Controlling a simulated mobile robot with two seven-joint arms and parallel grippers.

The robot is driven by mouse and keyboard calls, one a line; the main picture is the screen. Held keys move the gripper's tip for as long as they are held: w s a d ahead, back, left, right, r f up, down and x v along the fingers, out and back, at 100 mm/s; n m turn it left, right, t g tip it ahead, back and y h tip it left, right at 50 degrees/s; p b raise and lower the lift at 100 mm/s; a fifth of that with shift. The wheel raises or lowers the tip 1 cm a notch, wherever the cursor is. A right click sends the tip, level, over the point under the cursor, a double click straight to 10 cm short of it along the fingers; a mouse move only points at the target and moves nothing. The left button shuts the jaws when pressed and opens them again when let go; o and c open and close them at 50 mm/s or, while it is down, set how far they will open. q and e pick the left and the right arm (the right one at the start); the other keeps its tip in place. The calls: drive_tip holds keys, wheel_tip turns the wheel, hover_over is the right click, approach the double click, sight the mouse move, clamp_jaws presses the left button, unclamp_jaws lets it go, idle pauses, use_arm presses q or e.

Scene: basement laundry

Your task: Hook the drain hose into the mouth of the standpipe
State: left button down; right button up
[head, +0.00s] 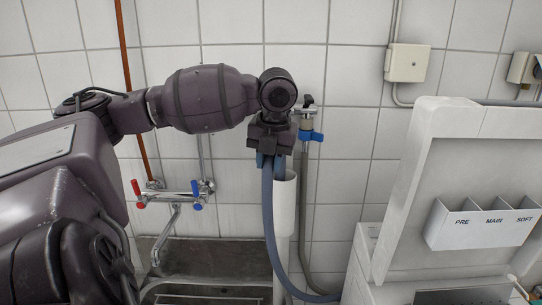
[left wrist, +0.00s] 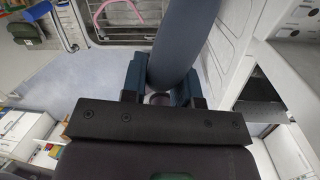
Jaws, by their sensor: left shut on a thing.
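The drain hose (head: 268,215) is blue-grey. It hangs from my left gripper (head: 270,160) and curves down to the right toward the washer. The gripper is shut on the hose near its upper end; the wrist hides the top of the hose. The standpipe (head: 284,208) is a pale upright pipe, with its mouth directly right of the hose and just below the gripper. The hose runs down outside the pipe. In the left wrist view the hose (left wrist: 186,40) lies between the blue fingers; whether its tip is in the mouth cannot be told. My right gripper is not in view.
A tap with a blue handle (head: 309,136) and a grey hose (head: 304,215) stand close right of the standpipe. A mixer tap (head: 170,197) and sink (head: 215,255) are at lower left. The white washer (head: 455,170) with an open drawer is at right.

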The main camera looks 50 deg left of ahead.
sight(270, 183)
use_arm(q)
drive_tip(key=shift+f, duration=2.9)
